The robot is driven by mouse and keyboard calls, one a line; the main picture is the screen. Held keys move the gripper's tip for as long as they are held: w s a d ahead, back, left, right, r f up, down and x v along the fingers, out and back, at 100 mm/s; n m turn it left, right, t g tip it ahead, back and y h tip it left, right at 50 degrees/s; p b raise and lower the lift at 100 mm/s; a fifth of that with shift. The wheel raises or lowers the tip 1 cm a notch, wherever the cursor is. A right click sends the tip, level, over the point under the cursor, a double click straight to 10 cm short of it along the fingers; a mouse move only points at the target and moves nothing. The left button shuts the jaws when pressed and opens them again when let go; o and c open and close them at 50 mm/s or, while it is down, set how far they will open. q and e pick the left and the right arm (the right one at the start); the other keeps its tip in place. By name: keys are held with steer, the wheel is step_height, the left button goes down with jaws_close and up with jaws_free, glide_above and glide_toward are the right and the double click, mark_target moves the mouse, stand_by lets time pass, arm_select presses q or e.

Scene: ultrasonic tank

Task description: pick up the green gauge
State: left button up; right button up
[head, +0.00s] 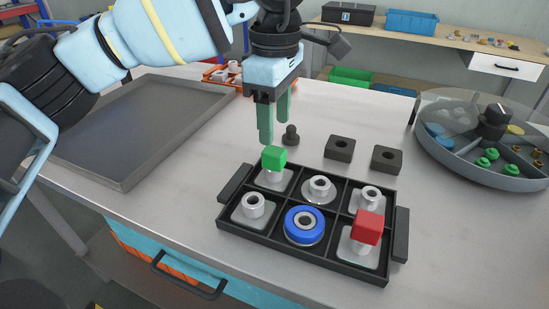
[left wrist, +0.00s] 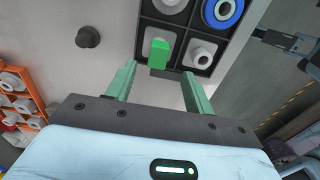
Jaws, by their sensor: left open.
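The green gauge (head: 274,156) is a green block on top of a pale metal piece. It stands in the back left compartment of the black tray (head: 263,232). My left gripper (head: 274,130) is open and empty, pointing down just above the gauge, with its green fingers apart. In the left wrist view, the green gauge (left wrist: 158,53) shows just beyond the gap between the fingertips (left wrist: 160,72). No finger visibly touches it. My right gripper cannot be made out in either view.
A red-topped gauge (head: 367,228), a blue ring (head: 304,226) and several metal collars share the tray. A black peg (head: 291,135) and two black square blocks (head: 340,148) stand behind it. A round divided tray (head: 480,165) is at right, a large grey tray (head: 145,125) at left.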

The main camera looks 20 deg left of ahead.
mark_target(274, 150)
arm_select(q)
steer(key=shift+w+a+f, duration=0.1)
steer(key=shift+a+f, duration=0.05)
steer(key=shift+f, duration=2.6)
steer(key=c, duration=1.1)
steer(key=shift+r, duration=0.2)
steer(key=shift+r, duration=0.2)
step_height(274, 150, up, 3)
steer(key=shift+f, duration=0.1)
steer(key=s+d, duration=0.2)
steer(key=s, duration=0.5)
steer(key=s+d+r, duration=0.1)
steer(key=s+d, duration=0.1)
steer(key=s, duration=0.6)
steer(key=shift+s+d+r+b, duration=0.15)
steer(key=shift+d+r+b, duration=0.05)
steer(key=shift+d+b, duration=0.25)
